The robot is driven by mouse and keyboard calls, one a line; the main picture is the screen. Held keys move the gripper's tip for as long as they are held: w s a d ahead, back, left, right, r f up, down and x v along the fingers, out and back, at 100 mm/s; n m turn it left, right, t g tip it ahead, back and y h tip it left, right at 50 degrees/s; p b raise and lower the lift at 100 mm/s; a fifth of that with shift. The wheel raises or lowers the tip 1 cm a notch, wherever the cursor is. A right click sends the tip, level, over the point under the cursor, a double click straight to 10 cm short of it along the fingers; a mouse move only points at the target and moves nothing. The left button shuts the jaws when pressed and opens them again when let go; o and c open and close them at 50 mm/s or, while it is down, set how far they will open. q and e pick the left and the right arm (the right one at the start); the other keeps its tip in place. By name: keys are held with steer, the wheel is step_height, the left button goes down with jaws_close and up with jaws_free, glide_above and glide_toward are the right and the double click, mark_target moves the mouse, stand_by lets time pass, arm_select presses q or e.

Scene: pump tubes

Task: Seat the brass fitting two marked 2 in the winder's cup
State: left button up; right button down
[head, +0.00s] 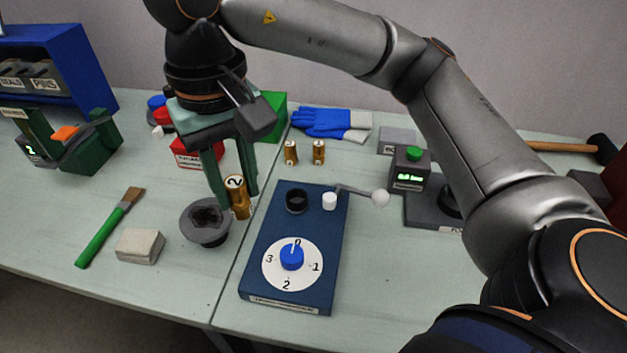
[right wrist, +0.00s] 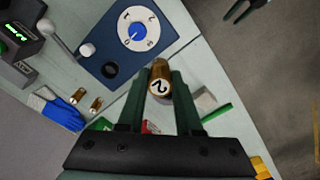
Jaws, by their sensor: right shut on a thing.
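The brass fitting two (head: 238,197), its pale top marked 2, is between the fingers of my right gripper (head: 234,190). It is upright in the head view, left of the winder; I cannot tell if it touches the table. The right wrist view shows the fitting (right wrist: 159,82) between the green fingertips. The winder (head: 262,240) is a blue box with a black cup (head: 297,200), a white-knobbed crank (head: 380,198) and a numbered dial (head: 292,262). The cup looks empty. My left gripper (right wrist: 247,10) shows only at the top of the right wrist view, fingers apart.
A grey bowl (head: 194,236) stands close left of the fitting. A whitish block (head: 140,246) and a green brush (head: 104,236) lie further left. Two brass fittings (head: 291,152) (head: 319,151) stand behind the winder. A device with a green button (head: 410,168) stands to its right.

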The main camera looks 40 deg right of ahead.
steer(key=shift+d, duration=0.35)
steer(key=w+d+f, duration=0.4)
steer(key=d, duration=0.3)
steer(key=b, duration=0.1)
glide_toward(297, 201)
steer(key=shift+s+a+f, duration=0.1)
steer(key=shift+s+a, duration=0.3)
steer(key=shift+a, duration=0.1)
steer(key=shift+d+f, duration=0.1)
steer(key=shift+f, duration=0.1)
steer(key=f, duration=0.3)
steer(key=shift+w+d+f, duration=0.15)
steer(key=shift+d, duration=0.15)
steer(key=shift+f, duration=0.25)
arm_select(q)
steer(key=shift+w+d+f, duration=0.1)
steer(key=shift+d+f, duration=0.2)
steer(key=shift+d, duration=0.25)
